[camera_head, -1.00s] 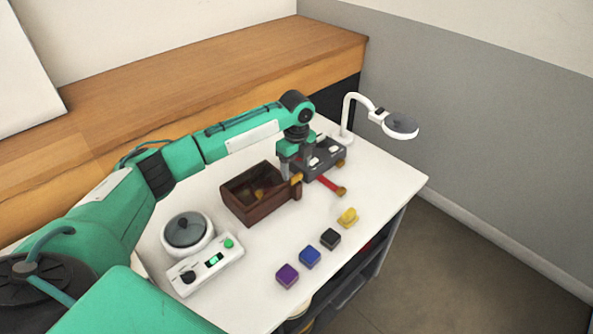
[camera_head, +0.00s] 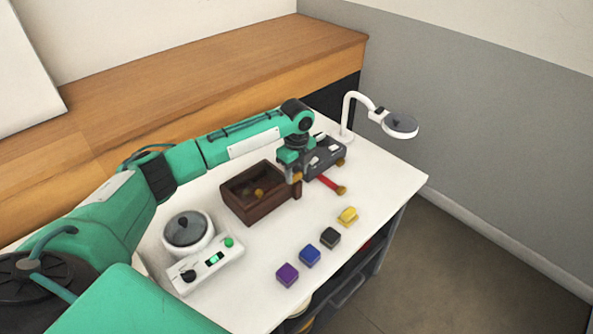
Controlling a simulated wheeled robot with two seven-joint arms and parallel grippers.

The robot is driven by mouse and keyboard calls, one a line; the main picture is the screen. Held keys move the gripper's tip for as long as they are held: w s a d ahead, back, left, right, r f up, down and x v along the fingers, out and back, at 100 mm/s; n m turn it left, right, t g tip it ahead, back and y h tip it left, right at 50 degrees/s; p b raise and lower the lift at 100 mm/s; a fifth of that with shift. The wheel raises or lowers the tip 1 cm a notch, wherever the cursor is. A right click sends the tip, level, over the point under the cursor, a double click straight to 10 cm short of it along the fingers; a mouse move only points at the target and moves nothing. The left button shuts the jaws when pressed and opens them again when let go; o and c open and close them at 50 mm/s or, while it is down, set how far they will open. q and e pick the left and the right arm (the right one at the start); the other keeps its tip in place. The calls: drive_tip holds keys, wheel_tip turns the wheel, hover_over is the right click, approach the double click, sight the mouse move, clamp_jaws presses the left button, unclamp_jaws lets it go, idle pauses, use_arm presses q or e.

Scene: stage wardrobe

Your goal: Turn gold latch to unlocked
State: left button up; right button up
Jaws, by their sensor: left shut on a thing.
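The gold latch (camera_head: 297,178) is a small gold piece at the right end of the dark brown open-topped wooden box (camera_head: 262,209). My left gripper (camera_head: 298,172) comes down over that end of the box and is shut on the gold latch. The fingers and wrist partly cover the latch, so its exact angle is hard to tell. My right gripper is not in view.
A grey box (camera_head: 326,163) with a red bar (camera_head: 329,184) stands close behind the gripper. A white lamp (camera_head: 346,115) is at the back. Several coloured blocks, including a yellow one (camera_head: 347,217), line the front right. A white control panel (camera_head: 205,264) and round device (camera_head: 188,232) sit left.

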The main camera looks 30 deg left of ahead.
use_arm(q)
drive_tip(key=shift+r, duration=0.15)
drive_tip(key=n+p, duration=0.1)
drive_tip(key=p, duration=0.1)
drive_tip(key=n+p, duration=0.1)
drive_tip(key=p, duration=0.1)
drive_tip(key=shift+r+n, duration=0.2)
drive_tip(key=shift+n, duration=0.1)
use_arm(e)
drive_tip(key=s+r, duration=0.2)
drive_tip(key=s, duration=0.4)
use_arm(q)
drive_tip(key=n+p, duration=0.9)
drive_tip(key=p, duration=0.1)
drive_tip(key=shift+d+f, duration=0.1)
drive_tip(key=n+p, duration=0.3)
drive_tip(key=shift+n, duration=0.3)
drive_tip(key=shift+f+n+p, duration=0.1)
drive_tip(key=shift+n+p, duration=0.75)
drive_tip(key=shift+n, duration=0.35)
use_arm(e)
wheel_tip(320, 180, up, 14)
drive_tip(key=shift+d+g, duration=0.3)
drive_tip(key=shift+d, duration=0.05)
use_arm(q)
drive_tip(key=shift+n, duration=0.3)
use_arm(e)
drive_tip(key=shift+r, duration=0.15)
